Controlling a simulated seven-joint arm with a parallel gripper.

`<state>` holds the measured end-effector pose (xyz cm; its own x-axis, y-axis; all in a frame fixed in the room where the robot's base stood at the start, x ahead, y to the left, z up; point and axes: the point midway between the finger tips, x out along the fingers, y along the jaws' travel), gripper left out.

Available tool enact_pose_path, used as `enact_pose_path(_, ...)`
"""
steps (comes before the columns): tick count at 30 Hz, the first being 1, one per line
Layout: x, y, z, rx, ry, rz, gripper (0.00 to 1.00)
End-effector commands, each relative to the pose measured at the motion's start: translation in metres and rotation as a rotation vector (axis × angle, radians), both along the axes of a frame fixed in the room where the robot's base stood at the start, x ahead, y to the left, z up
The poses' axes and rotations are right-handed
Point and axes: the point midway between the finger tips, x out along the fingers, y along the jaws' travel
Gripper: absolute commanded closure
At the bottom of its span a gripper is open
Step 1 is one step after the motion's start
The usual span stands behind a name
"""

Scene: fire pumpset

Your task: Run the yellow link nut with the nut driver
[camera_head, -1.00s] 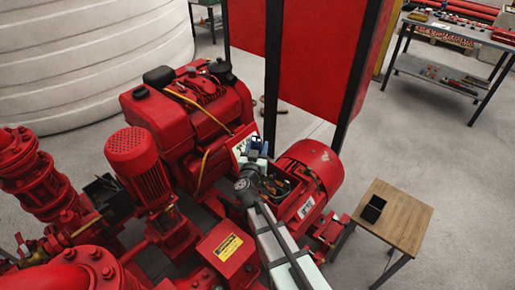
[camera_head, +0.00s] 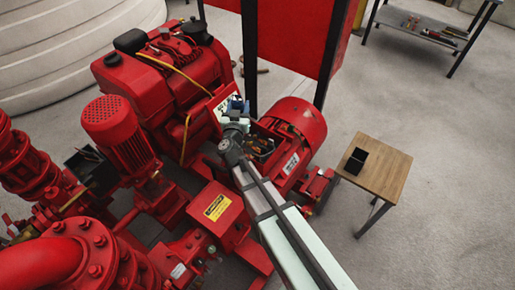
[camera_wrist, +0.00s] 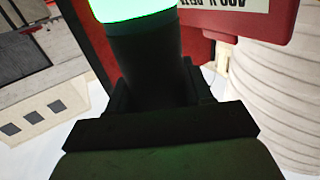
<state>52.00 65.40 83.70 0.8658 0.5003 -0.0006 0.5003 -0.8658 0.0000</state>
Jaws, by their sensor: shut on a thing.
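My gripper (camera_head: 236,112) is at the open terminal box (camera_head: 264,146) of the red motor (camera_head: 300,120), small and partly hidden by my own arm in the head view. In the wrist view my gripper (camera_wrist: 160,92) is shut on a dark cylindrical tool body (camera_wrist: 146,62), which appears to be the nut driver. A bright green-white band glows at the top edge of that view. The driver's working end is out of the wrist view. Small coloured parts show inside the box, but I cannot make out the yellow link nut.
A red engine (camera_head: 165,65) and an upright red motor (camera_head: 125,135) stand left of the box. A box with a yellow label (camera_head: 217,207) is in front. A wooden table (camera_head: 382,165) with a black tray (camera_head: 355,161) stands right. Open floor lies beyond it.

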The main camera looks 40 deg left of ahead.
Motion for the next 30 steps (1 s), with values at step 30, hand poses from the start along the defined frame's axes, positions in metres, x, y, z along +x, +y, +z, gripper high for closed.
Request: enact_pose_path(30, 0.05, 0.0, 0.033, 0.0, -0.001, -0.001, 0.86)
